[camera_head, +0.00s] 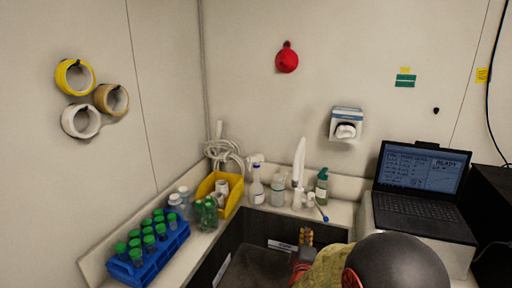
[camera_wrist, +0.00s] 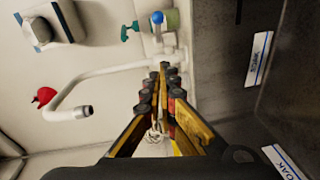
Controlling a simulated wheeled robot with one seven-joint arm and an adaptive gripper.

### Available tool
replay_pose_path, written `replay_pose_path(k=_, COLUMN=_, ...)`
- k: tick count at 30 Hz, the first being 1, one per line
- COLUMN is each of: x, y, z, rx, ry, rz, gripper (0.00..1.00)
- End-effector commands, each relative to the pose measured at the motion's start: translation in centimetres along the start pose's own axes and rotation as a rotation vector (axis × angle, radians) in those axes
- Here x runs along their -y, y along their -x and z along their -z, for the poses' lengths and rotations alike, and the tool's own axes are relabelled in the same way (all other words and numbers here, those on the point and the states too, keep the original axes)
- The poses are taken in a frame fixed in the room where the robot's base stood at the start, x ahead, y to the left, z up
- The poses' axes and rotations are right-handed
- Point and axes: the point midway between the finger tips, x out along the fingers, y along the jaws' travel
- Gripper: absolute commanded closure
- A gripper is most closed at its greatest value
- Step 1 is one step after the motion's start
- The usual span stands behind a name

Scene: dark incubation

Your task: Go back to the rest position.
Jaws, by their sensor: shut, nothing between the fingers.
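My gripper (camera_wrist: 164,72) is shut and empty in the wrist view, its yellow fingers with dark and red pads meeting at the tips. In the camera_head view my gripper (camera_head: 306,236) shows at the bottom, over the dark sink basin (camera_head: 231,246) and near its back edge. My dark rounded arm link and a yellowish part hide much of the area at lower right. The rest position itself is not marked in either view.
A white faucet (camera_head: 299,160) stands behind the basin; its spout (camera_wrist: 82,111) is left of my fingers in the wrist view. Bottles (camera_head: 257,188) line the back ledge. A blue rack (camera_head: 150,262) of green-capped tubes stands left, an open laptop (camera_head: 420,180) right.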

Motion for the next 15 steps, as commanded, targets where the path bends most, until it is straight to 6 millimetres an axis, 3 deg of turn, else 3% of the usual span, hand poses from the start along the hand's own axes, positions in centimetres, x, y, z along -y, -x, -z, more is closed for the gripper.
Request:
replay_pose_path(k=1, x=-1.9, y=0.5, z=0.7, rx=-0.024, ry=-0.082, rz=0.036, gripper=1.0)
replay_pose_path(k=5, x=-4.6, y=3.0, z=2.3, rx=-0.073, ry=-0.302, rz=0.191, gripper=1.0)
replay_pose_path(k=8, x=-6.3, y=5.9, z=2.9, rx=-0.081, ry=-0.454, rz=0.314, gripper=1.0)
replay_pose_path(k=15, x=-9.1, y=16.0, z=2.2, rx=0.011, ry=-0.752, rz=0.6, gripper=1.0)
